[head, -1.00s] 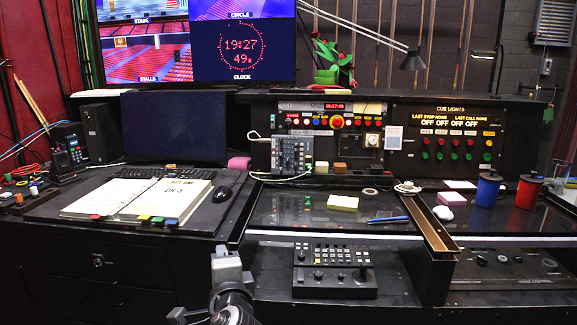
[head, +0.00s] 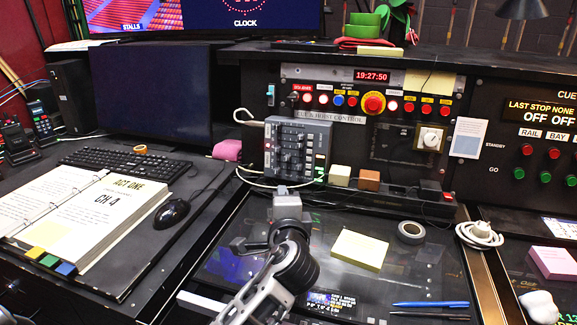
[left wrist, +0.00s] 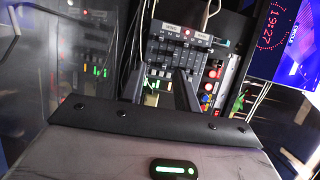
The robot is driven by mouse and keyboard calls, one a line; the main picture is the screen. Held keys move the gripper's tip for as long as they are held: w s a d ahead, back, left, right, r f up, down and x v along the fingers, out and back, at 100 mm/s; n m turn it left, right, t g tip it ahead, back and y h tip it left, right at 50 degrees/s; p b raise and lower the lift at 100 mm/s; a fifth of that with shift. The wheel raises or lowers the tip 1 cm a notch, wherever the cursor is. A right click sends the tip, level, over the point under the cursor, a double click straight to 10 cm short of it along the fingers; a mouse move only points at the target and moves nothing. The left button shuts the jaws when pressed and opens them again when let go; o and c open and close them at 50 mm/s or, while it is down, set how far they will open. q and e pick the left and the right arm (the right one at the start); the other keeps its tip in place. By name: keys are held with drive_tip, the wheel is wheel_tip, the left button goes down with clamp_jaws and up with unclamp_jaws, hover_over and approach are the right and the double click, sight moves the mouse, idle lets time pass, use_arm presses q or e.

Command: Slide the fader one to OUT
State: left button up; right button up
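A small grey control box (head: 297,150) with rows of knobs and sliders stands tilted against the black console, left of its lit button row. It also shows in the left wrist view (left wrist: 165,50). Which slider is fader one, and its position, are too small to tell. My left gripper (head: 281,188) is just below and in front of the box's lower edge. In the left wrist view its two dark fingers (left wrist: 160,85) stand apart with nothing visible between them, pointing toward the box. Contact cannot be told. My right gripper is not in view.
White (head: 340,175) and brown (head: 369,180) blocks stand right of the box. A yellow note pad (head: 359,250), tape roll (head: 411,232) and pens (head: 430,304) lie on the glass desk. A white cable loops around the box. A mouse (head: 172,213) and open binder (head: 85,215) lie left.

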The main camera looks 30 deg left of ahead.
sight(275, 172)
use_arm(q)
drive_tip(key=x, duration=1.4)
drive_tip(key=shift+w+a, duration=0.2)
drive_tip(key=shift+a, duration=0.25)
clamp_jaws()
